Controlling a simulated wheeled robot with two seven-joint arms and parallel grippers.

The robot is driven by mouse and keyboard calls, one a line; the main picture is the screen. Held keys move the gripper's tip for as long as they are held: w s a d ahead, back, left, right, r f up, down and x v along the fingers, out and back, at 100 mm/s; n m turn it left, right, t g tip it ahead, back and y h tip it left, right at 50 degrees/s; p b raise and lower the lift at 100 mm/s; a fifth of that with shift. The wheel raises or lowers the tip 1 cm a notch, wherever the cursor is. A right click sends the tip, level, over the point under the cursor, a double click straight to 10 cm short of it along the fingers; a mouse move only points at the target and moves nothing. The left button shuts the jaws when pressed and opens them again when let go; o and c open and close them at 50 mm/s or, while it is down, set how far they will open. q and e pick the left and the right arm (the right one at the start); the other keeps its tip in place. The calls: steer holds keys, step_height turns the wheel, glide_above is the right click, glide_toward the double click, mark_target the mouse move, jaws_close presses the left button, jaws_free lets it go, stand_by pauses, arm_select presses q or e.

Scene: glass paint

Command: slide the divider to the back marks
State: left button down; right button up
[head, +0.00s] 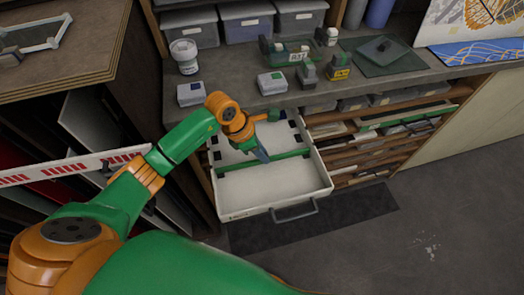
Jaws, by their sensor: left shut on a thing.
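The white drawer (272,187) is pulled out below the counter, its grey handle facing the front. The divider (290,156) is a green bar running across the drawer from side wall to side wall, around the middle of its depth. Small dark marks show on the drawer's side walls, such as the right mark (297,139) and the left mark (217,156), both a little behind the bar. My left gripper (264,154) reaches down into the drawer and is shut on the divider near its middle; the arm and hand hide part of the drawer's back left. My right gripper is out of view.
The counter above holds a white tub (184,56), small labelled boxes (272,83), a green tape dispenser (290,50) and a dark green mat (382,56). Shelves of flat sheets (385,130) stand right of the drawer. A red-and-white striped bar (70,167) lies at left.

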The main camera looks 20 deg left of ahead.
arm_select(q)
steer(key=shift+w, duration=0.1)
stand_by(0.8)
steer(key=w+a+b, duration=0.2)
steer(key=w, duration=0.1)
steer(key=shift+w+a, duration=0.3)
steer(key=shift+s+d+r, duration=0.1)
steer(key=c, duration=0.8)
jaws_free()
steer(key=shift+o, duration=0.6)
steer(key=shift+s, duration=0.15)
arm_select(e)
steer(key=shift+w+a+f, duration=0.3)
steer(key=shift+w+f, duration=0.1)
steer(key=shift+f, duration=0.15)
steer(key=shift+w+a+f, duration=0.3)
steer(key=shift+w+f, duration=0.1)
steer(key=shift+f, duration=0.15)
arm_select(q)
steer(key=b+v, duration=0.1)
steer(key=v, duration=0.6)
steer(key=shift+b, duration=0.4)
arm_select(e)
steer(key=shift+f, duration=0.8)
